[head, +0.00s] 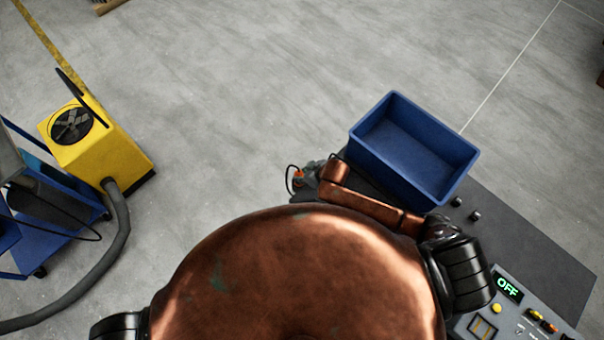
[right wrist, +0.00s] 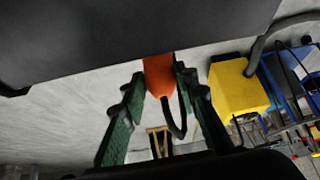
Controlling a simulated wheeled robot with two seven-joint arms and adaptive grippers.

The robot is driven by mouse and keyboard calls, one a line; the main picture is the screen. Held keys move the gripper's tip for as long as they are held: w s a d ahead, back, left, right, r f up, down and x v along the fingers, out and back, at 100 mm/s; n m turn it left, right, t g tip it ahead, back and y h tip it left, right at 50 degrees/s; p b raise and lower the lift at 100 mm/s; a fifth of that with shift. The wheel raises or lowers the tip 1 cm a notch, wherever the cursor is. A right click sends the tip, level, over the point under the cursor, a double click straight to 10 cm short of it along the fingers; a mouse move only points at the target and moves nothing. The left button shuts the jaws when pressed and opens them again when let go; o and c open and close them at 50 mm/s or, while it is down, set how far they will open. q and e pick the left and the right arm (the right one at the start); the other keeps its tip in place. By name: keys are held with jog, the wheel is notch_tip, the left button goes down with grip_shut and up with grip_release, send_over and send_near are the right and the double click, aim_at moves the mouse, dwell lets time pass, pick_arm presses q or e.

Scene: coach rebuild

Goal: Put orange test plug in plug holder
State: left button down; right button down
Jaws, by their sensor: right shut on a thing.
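The orange test plug (right wrist: 159,76) is between the two green fingers of my right gripper (right wrist: 160,84) in the right wrist view, and the gripper is shut on it. A black cable loops from the plug. In the head view the right gripper (head: 310,174) is small, at the left edge of the dark table, with a bit of the orange plug (head: 298,179) and its cable showing. I cannot pick out the plug holder for certain in either view. My left gripper is not in view.
A blue bin (head: 413,149) stands on the dark grey table (head: 535,238), with two small black knobs beside it. A control panel (head: 510,318) reading OFF is at lower right. A yellow machine (head: 108,152) with a hose stands left. Open floor lies between.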

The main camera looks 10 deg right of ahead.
jog(key=shift+f+b, duration=0.7)
jog(key=shift+f, duration=0.65)
dwell(1.2)
dwell(0.4)
jog(key=shift+r+p, duration=0.2)
jog(key=shift+p, duration=0.3)
jog(key=shift+f, duration=0.1)
jog(key=shift+p, duration=0.7)
dwell(0.7)
jog(key=shift+f+b, duration=0.4)
jog(key=shift+f, duration=0.2)
dwell(0.4)
jog(key=c, duration=1.8)
grip_release()
